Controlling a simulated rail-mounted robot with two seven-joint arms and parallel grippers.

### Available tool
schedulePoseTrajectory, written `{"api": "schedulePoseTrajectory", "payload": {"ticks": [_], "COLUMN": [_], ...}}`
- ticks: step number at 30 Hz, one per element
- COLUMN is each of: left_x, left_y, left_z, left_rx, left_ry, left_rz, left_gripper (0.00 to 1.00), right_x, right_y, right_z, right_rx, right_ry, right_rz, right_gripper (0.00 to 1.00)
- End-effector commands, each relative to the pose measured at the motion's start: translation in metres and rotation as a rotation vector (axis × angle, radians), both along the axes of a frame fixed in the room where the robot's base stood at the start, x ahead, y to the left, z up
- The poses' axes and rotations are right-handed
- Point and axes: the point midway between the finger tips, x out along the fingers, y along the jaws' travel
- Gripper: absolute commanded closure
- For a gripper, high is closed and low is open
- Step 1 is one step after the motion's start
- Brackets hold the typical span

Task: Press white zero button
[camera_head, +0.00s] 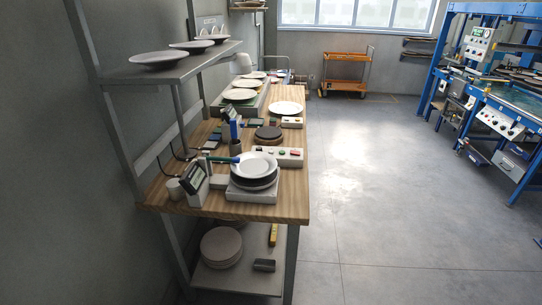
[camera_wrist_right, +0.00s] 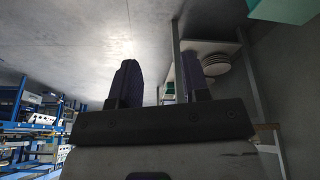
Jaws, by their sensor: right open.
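A white scale (camera_head: 262,197) with a stack of plates (camera_head: 257,165) on it stands near the front of the wooden table. A tilted dark display (camera_head: 193,179) in a light housing stands to its left. A white box with several coloured buttons (camera_head: 289,157) lies behind the plates. I cannot pick out which button is the white zero button; the markings are too small. My right gripper (camera_wrist_right: 158,78) is open in the right wrist view, with nothing seen between its dark fingers. Neither gripper shows in the head view, so their distance to the buttons is not shown.
The wooden table (camera_head: 292,207) runs away from me along the wall, with more plates and devices farther back. An upper shelf (camera_head: 140,74) overhangs its left side. A lower shelf (camera_head: 215,277) holds a plate stack. Open floor (camera_head: 370,160) lies to the right.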

Motion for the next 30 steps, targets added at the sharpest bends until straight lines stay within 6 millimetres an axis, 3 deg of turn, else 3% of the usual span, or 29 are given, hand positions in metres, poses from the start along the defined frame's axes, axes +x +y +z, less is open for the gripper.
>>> {"api": "schedulePoseTrajectory", "payload": {"ticks": [13,26,30], "left_x": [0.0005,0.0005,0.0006], "left_y": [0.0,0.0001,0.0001], "left_z": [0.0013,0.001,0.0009], "left_rx": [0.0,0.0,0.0], "left_ry": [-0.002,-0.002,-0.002], "left_rz": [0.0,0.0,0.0], "left_gripper": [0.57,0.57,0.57], "right_x": [0.0004,0.0006,0.0005], "right_y": [0.0,-0.0001,-0.0001], "right_z": [0.0013,0.0011,0.001], "right_rx": [0.0,0.0,0.0], "right_ry": [-0.002,-0.002,-0.002], "right_rz": [0.0,0.0,0.0], "right_gripper": [0.57,0.99,1.0]}}
